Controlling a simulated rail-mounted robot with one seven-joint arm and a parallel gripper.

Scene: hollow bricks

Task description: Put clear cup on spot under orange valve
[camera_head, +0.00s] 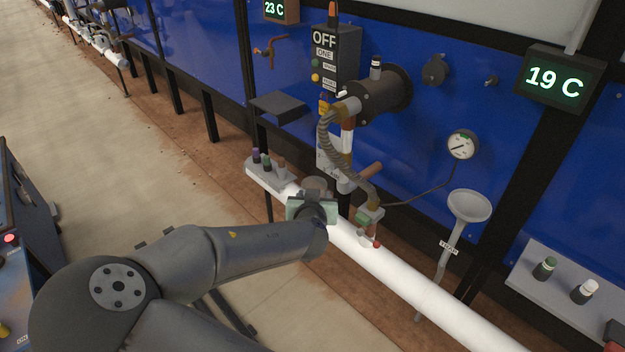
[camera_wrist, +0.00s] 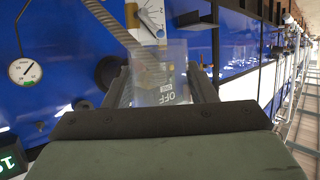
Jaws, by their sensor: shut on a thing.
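The clear cup (camera_wrist: 160,78) is in my gripper (camera_wrist: 163,86), between the two dark fingers in the wrist view. It is see-through, and the OFF panel shows through it. In the head view my gripper (camera_head: 316,190) is above the white pipe, in front of the equipment; the wrist hides most of its fingers, and I cannot make out the cup clearly there. An orange-brown valve (camera_head: 270,50) is on the blue wall, up and to the left of my gripper. A small dark shelf (camera_head: 281,107) stands out below it, and its top looks empty.
The OFF control box (camera_head: 333,55), a black cylinder (camera_head: 380,93) and a ribbed hose (camera_head: 330,140) are behind my gripper. A small bottle rack (camera_head: 265,175) is to its left. A funnel (camera_head: 468,206) and a bottle shelf (camera_head: 560,282) are at right. The left floor is open.

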